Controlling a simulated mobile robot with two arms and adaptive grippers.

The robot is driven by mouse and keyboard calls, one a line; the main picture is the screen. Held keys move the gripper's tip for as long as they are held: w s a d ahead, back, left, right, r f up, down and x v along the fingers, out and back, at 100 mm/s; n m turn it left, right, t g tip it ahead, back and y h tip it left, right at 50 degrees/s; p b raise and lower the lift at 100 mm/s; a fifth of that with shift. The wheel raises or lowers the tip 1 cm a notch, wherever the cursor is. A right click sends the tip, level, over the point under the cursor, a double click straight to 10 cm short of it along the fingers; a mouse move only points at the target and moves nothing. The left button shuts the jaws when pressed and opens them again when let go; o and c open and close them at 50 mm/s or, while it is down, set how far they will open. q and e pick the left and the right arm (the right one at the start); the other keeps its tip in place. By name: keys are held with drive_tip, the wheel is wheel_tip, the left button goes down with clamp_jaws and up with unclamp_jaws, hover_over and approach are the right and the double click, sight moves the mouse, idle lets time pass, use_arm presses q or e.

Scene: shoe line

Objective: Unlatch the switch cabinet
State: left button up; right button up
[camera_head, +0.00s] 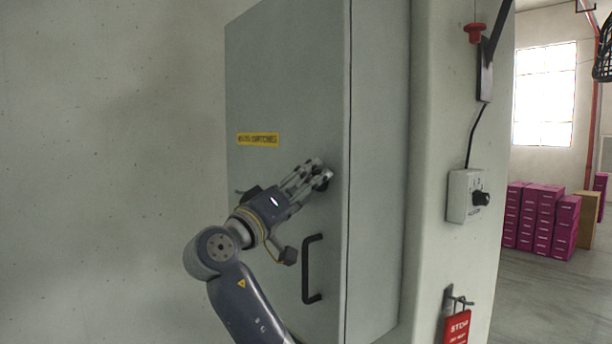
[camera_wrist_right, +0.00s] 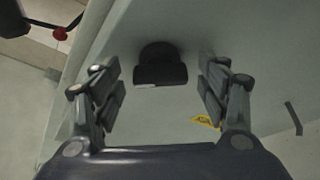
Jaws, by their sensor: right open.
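The switch cabinet (camera_head: 285,85) is a tall grey box on the wall, its door flush with the body. A yellow label (camera_head: 258,139) and a black bar handle (camera_head: 307,270) are on the door. My right gripper (camera_head: 318,172) is at the door's right edge, above the handle. In the right wrist view, my right gripper (camera_wrist_right: 160,64) is open, its fingers on either side of a black latch knob (camera_wrist_right: 160,72), with gaps on both sides. In the head view the fingers mostly hide the knob. My left gripper is not in view.
Purple boxes (camera_head: 541,219) are stacked far right. The wall left of the cabinet is bare.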

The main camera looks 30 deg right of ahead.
drive_tip(key=shift+w+d, duration=0.1)
drive_tip(key=shift+d, duration=0.05)
drive_tip(key=c, duration=1.1)
drive_tip(key=shift+o, duration=0.2)
drive_tip(key=shift+w+m+g+h+b, duration=0.1)
drive_tip(key=shift+m+g+h+b, duration=0.55)
drive_tip(key=shift+m+b, duration=1.3)
drive_tip(key=shift+m+g+h+b, duration=0.2)
drive_tip(key=shift+m+g+b, duration=0.9)
drive_tip(key=shift+m+b, duration=0.8)
drive_tip(key=shift+w+m+g+h+b, duration=0.1)
drive_tip(key=shift+m+g+h+b, duration=0.55)
drive_tip(key=shift+m+b, duration=1.3)
drive_tip(key=shift+m+g, duration=0.3)
drive_tip(key=shift+g, duration=0.1)
drive_tip(key=o, duration=1.1)
drive_tip(key=shift+y, duration=0.3)
drive_tip(key=shift+c, duration=0.2)
